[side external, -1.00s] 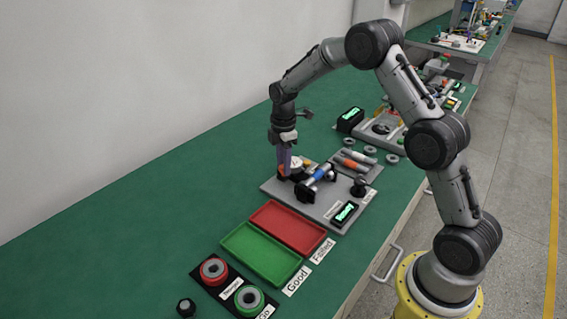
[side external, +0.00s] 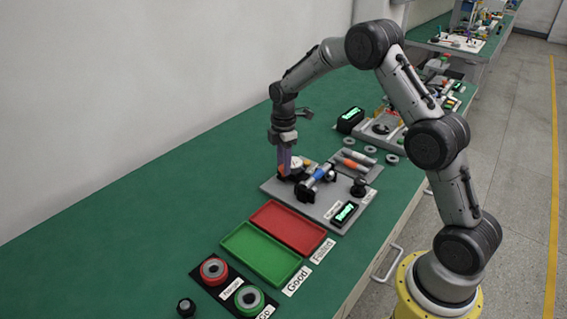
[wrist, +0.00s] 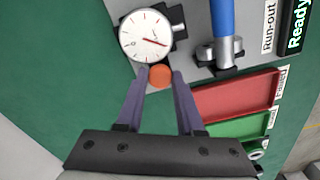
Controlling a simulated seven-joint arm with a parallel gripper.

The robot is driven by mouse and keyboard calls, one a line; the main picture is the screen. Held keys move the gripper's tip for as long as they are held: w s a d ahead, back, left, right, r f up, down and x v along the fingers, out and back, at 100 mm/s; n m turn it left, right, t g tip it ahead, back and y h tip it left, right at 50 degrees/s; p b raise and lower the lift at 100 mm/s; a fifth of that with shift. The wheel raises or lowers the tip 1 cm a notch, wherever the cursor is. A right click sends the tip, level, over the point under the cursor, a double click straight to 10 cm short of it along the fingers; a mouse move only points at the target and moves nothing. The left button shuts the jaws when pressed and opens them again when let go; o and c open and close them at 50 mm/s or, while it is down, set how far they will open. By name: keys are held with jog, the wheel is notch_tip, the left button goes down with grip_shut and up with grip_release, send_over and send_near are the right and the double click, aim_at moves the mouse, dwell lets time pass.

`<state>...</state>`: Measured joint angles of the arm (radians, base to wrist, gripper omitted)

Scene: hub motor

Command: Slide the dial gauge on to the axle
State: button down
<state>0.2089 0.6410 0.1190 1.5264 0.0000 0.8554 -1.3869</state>
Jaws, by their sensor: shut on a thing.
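The dial gauge (wrist: 146,36) has a round white face with a red needle and shows just beyond my fingertips in the wrist view. An orange round part (wrist: 160,76) sits between the purple fingers of my gripper (wrist: 161,80), which is shut on it. In the side external view my gripper (side external: 284,170) points down at the dial gauge (side external: 297,162) on the left part of the grey plate. The axle (side external: 321,174), with a blue middle, lies on black supports to the right of the gauge. Its blue section also shows in the wrist view (wrist: 223,18). The gauge's underside is hidden.
A red tray (side external: 288,228) and a green tray (side external: 262,252) lie in front of the grey plate (side external: 285,198). A lit "Ready" display (side external: 344,213) stands at the plate's right. Spare rods (side external: 357,158) lie behind. The green table at left is clear.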

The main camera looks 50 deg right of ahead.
aim_at(293, 167)
jog(key=shift+s, duration=1.75)
jog(key=c, duration=0.5)
grip_release()
jog(key=shift+r, duration=0.15)
jog(key=shift+r, duration=0.35)
notch_tip(293, 167, up, 13)
